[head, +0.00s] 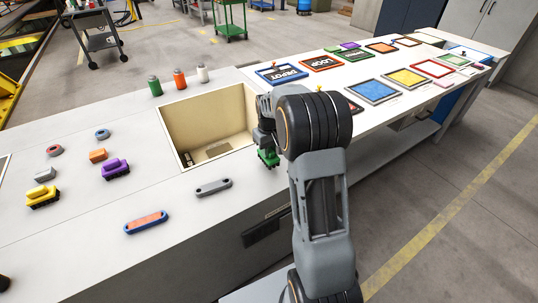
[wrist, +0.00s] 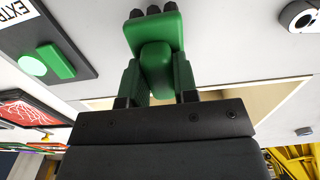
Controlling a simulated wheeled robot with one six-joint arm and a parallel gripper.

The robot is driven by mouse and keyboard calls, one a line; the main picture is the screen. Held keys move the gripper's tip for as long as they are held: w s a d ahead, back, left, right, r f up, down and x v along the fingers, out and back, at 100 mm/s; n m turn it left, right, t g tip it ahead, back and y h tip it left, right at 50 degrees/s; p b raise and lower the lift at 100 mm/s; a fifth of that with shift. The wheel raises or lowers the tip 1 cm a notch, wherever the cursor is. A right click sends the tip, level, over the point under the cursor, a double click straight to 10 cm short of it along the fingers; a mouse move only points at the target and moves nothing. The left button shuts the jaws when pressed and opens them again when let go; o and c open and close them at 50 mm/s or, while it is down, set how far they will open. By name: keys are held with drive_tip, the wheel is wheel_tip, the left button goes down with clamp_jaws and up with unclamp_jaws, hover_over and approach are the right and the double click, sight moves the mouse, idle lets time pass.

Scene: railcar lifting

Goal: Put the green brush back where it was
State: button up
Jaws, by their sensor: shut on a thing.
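My gripper (head: 266,148) is shut on the green brush (head: 268,158), beside the right edge of the recessed bin in the head view. The wrist view shows the green brush (wrist: 155,45) between the fingers of my gripper (wrist: 154,88), with dark knobs at its far end. Whether the brush touches the surface cannot be told. A yellow brush-like piece (head: 42,197) and a purple one (head: 115,169) stand on the bench at the left.
The beige recessed bin (head: 240,103) is open in the bench. Green (head: 155,87), orange (head: 179,79) and white (head: 203,74) bottles stand behind it. A grey oblong piece (head: 213,187) and an orange-and-blue one (head: 146,222) lie in front. Framed panels (head: 372,91) cover the right-hand table.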

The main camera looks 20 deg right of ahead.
drive_tip(key=shift+f, duration=1.35)
drive_tip(key=shift+f, duration=0.2)
drive_tip(key=o, duration=0.9)
